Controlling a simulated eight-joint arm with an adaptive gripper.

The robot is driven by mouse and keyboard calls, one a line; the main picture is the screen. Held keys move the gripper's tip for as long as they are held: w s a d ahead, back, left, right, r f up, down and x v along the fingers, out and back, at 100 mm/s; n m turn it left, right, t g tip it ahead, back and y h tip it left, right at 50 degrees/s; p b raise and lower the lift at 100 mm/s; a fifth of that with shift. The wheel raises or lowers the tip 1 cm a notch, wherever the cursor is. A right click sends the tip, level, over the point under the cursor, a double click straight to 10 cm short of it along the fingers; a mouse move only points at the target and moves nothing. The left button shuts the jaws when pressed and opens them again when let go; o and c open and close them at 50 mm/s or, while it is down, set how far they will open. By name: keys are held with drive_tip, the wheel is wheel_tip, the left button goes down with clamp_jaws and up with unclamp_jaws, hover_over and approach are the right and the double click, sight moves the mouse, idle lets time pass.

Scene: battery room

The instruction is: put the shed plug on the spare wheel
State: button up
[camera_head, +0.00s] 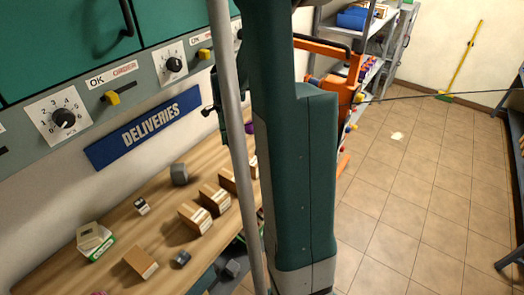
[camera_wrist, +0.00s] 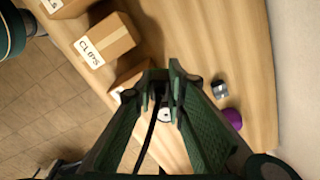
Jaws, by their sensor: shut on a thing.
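In the wrist view my gripper (camera_wrist: 160,80) is shut on a small dark thing, which I take for the shed plug (camera_wrist: 158,92). It is mostly hidden between the fingers. A thin black cable (camera_wrist: 149,140) runs from it down the picture. A small white round thing with a dark centre (camera_wrist: 165,115) shows between the fingers; I cannot tell whether it belongs to the plug or lies below. The gripper is over the wooden bench (camera_wrist: 200,30). I cannot make out a spare wheel for certain. In the head view my arm hides much of the middle.
Cardboard boxes (camera_wrist: 107,40) stand left of my gripper. A dark grey-silver item (camera_wrist: 219,89) and a purple round thing (camera_wrist: 233,118) are at its right. In the head view, several boxes (camera_head: 195,217) line the bench under the DELIVERIES sign (camera_head: 145,128); an orange frame (camera_head: 340,88) stands behind my arm.

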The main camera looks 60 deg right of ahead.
drive_tip(key=s+d+m+p, duration=0.2)
drive_tip(key=s+d+m, duration=0.1)
drive_tip(key=d+m, duration=0.3)
drive_tip(key=s+d+r+m+p, duration=0.1)
drive_tip(key=s+d+m+p, duration=0.1)
drive_tip(key=d+m, duration=0.4)
drive_tip(key=s+d, duration=0.1)
drive_tip(key=d, duration=0.1)
drive_tip(key=shift+d, duration=0.4)
drive_tip(key=shift+f, duration=3.05)
drive_tip(key=shift+f+p, duration=0.3)
drive_tip(key=shift+f, duration=1.6)
drive_tip(key=shift+f, duration=0.2)
